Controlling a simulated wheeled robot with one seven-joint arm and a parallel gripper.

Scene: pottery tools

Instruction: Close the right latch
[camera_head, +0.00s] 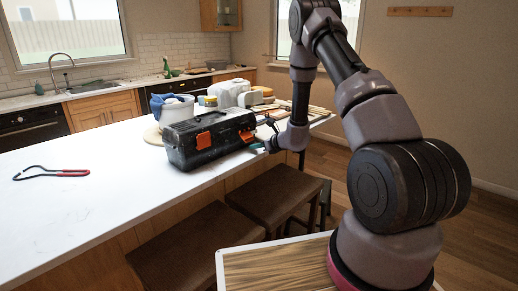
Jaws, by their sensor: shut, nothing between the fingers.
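A black toolbox (222,150) with a handle on its lid stands near the front edge of the white counter. Its front bears two orange latches. The left latch (203,141) shows as a broad orange flap. The right latch (247,136) is near the box's right end and looks smaller; I cannot tell how far it stands open. My gripper (257,148) is shut and empty, just right of and slightly below the right latch. At this size I cannot tell whether it touches the box.
Red-handled tool (62,172) lies on the counter (85,215) at left, with clear surface between it and the box. A white bucket (176,110) and other pottery items stand behind the box. Brown stools (273,198) stand below the front edge.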

